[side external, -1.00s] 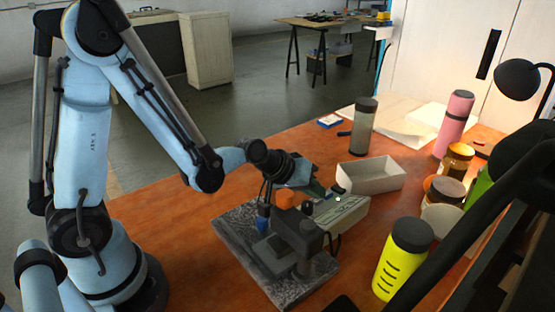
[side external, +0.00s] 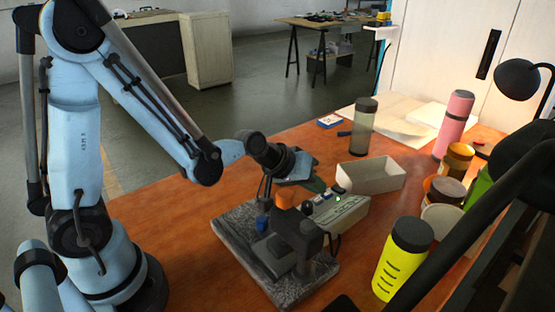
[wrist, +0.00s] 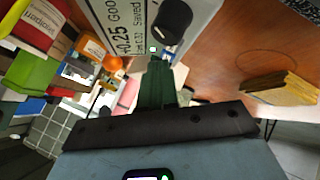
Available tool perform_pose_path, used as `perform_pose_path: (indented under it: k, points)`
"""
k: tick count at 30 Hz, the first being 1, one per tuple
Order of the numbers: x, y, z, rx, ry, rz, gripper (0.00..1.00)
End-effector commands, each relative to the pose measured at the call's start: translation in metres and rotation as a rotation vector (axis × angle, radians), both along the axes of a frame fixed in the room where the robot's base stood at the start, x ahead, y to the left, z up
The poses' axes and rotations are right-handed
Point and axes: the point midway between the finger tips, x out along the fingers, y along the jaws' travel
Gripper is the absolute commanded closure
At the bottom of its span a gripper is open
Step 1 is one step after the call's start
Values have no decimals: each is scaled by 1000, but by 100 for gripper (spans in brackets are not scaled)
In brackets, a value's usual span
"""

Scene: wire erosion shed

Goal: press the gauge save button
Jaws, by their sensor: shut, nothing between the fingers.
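The gauge is a pale grey box (side external: 348,212) beside a dark granite stand (side external: 240,228), with a small green light on it in the side view. In the wrist view its display (wrist: 125,28) reads +0.25 and "Saved". A black knob (wrist: 172,20) is beside the display. A small pale button (wrist: 153,49) shows just beyond my fingertips. My gripper (side external: 319,187) is shut and empty, above the box's far left end. Its dark green fingers also show in the wrist view (wrist: 158,68), pointing at the button. A gap seems to separate them, but contact is hard to judge.
An open pale tray (side external: 372,175) lies behind the gauge. A yellow bottle (side external: 402,262) stands to its right. A grey tumbler (side external: 363,128), a pink bottle (side external: 453,125) and several jars stand farther back. The orange tabletop at left is clear.

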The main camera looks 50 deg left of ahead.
Motion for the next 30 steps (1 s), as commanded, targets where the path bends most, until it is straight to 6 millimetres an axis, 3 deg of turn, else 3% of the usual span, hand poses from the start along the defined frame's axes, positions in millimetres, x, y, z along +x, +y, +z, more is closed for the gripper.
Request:
perform_pose_path:
  k: [5, 19, 30]
  points:
    - [0, 0, 5, 0, 0, 0, 100]
    - [0, 0, 45, 0, 0, 0, 100]
    - [0, 0, 50, 0, 0, 0, 100]
